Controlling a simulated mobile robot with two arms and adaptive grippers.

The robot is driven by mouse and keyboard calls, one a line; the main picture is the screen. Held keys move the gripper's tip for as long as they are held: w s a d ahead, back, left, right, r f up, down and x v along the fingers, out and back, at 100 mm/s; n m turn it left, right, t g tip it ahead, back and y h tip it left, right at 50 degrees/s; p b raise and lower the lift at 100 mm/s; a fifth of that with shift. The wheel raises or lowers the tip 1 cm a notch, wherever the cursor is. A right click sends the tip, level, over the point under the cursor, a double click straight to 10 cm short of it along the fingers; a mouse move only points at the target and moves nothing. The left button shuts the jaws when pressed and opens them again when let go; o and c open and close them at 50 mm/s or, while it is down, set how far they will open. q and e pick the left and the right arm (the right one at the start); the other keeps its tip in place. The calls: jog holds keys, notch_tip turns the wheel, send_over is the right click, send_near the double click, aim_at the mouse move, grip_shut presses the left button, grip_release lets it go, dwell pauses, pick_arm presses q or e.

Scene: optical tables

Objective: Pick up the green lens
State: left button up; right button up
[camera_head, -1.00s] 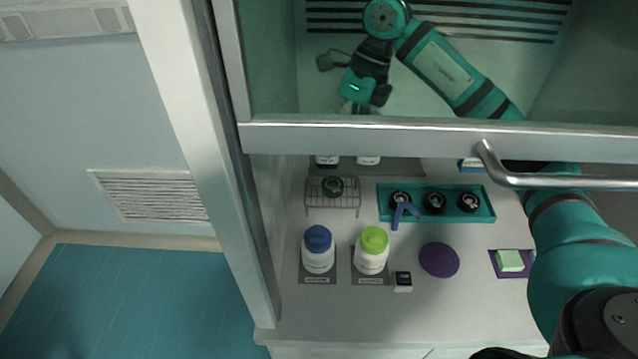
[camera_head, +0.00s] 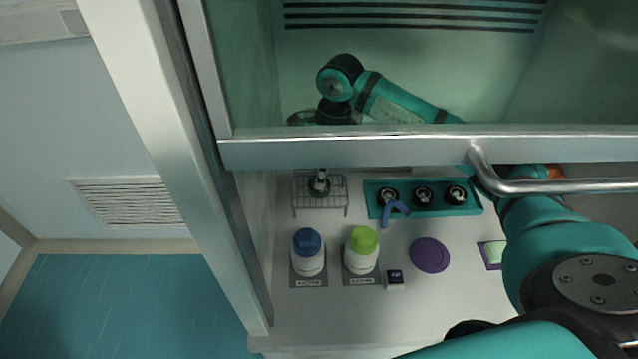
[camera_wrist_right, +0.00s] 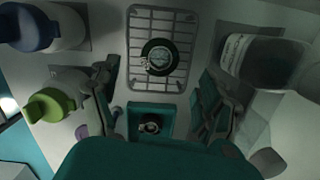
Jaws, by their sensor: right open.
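The green lens (camera_head: 319,187) is a small dark round piece on the wire rack (camera_head: 294,200), at the left of the bench. In the right wrist view the green lens (camera_wrist_right: 160,57) sits on the wire rack (camera_wrist_right: 160,14). My right gripper (camera_wrist_right: 158,78) is open, one finger to each side of the view, with the lens between and slightly beyond the fingertips. I see no contact with the lens. In the head view the sash frame hides most of this gripper. My left gripper is not in view.
A teal holder (camera_head: 407,211) with three black round pieces stands right of the rack. A blue-capped bottle (camera_head: 308,251) and a green-capped bottle (camera_head: 362,250) stand in front. A purple disc (camera_head: 430,254) lies right of them. The metal sash frame (camera_head: 380,150) crosses above the bench.

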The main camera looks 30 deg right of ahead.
jog(key=shift+f, duration=0.25)
jog(key=f, duration=0.1)
jog(key=f+p, duration=0.2)
jog(key=shift+w+a+f, duration=0.2)
jog(key=shift+a+f, duration=0.1)
jog(key=shift+a, duration=0.05)
jog(key=shift+f, duration=0.65)
jog(key=c, duration=1.4)
jog(key=shift+w+r, duration=0.1)
jog(key=shift+r, duration=0.05)
